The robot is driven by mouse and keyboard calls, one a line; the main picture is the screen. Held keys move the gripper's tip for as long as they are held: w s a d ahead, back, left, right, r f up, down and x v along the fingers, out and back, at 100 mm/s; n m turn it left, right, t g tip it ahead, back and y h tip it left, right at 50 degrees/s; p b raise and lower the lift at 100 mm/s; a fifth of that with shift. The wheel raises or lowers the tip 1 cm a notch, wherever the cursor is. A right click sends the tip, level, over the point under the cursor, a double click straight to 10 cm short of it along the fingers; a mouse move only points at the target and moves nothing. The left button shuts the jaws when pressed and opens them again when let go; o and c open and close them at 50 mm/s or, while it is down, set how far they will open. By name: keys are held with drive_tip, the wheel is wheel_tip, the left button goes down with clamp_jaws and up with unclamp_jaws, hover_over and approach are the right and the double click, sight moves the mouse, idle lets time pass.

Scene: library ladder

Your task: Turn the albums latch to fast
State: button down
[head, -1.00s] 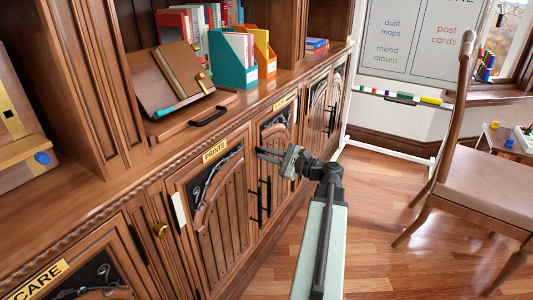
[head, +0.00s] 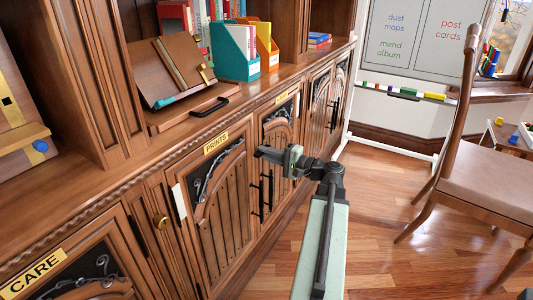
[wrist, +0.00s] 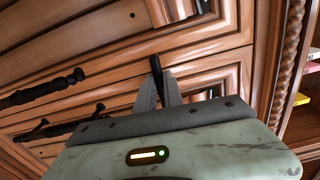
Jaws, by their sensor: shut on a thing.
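My gripper (head: 262,153) is at the cabinet fronts, by the edge between the door labelled PRINTS (head: 216,142) and the door to its right. In the wrist view my gripper's fingers (wrist: 158,92) are shut on a slim dark lever (wrist: 156,63), which sticks up between them against the wood. It looks like the latch, but its label and fast mark are not visible there. In the head view the gripper hides it. The yellow label on the door to the right (head: 281,97) is too small to read.
Black bar handles (wrist: 42,88) stand out from the doors close to my gripper. A wooden chair (head: 490,180) stands at right; the floor between is clear.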

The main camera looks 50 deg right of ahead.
drive_tip(key=shift+f+n, duration=0.15)
drive_tip(key=shift+n, duration=0.35)
drive_tip(key=c, duration=1.5)
unclamp_jaws()
drive_tip(key=shift+o, duration=0.2)
drive_tip(key=v, duration=0.8)
drive_tip(key=shift+w, duration=0.1)
